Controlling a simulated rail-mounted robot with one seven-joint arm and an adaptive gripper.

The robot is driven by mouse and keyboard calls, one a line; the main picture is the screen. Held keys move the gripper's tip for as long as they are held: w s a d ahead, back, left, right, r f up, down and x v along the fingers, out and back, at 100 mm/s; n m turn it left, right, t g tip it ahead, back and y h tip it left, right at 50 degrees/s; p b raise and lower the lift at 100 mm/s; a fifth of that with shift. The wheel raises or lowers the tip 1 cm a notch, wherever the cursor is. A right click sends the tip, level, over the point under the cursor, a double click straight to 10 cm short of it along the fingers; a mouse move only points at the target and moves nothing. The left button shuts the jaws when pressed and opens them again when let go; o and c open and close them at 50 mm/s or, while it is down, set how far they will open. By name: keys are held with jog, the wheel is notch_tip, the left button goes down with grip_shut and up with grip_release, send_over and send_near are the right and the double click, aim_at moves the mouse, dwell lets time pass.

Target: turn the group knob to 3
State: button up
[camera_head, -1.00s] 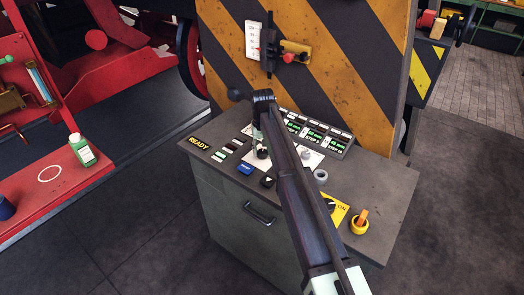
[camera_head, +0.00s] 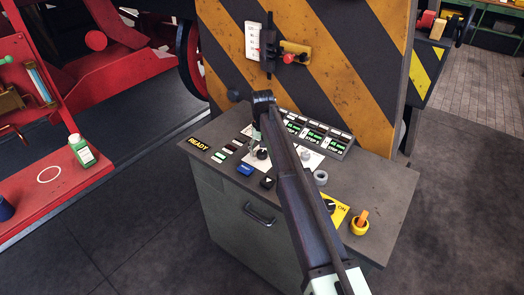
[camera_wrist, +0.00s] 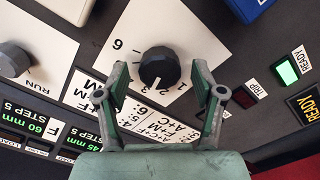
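The group knob is a round black knob (camera_wrist: 159,66) on a white plate (camera_wrist: 205,45), with printed numbers around it, in the wrist view. Numbers 1, 2 and 3 show on its lower side and 6 at the upper left. My gripper (camera_wrist: 161,76) is open, with one green finger on each side of the knob and visible gaps. The knob also shows in the head view (camera_head: 262,154), beside my gripper (camera_head: 254,147) and partly crowded by my arm.
A grey RUN knob (camera_wrist: 14,60) is near the group knob. A blue button (camera_head: 245,169), a black arrow button (camera_head: 267,181) and a yellow-based orange switch (camera_head: 360,222) sit on the console (camera_head: 385,190). A striped panel (camera_head: 335,60) rises behind.

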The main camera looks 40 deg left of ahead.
aim_at(262, 152)
jog(key=shift+r, duration=0.1)
notch_tip(262, 152, up, 12)
dwell(0.6)
dwell(0.4)
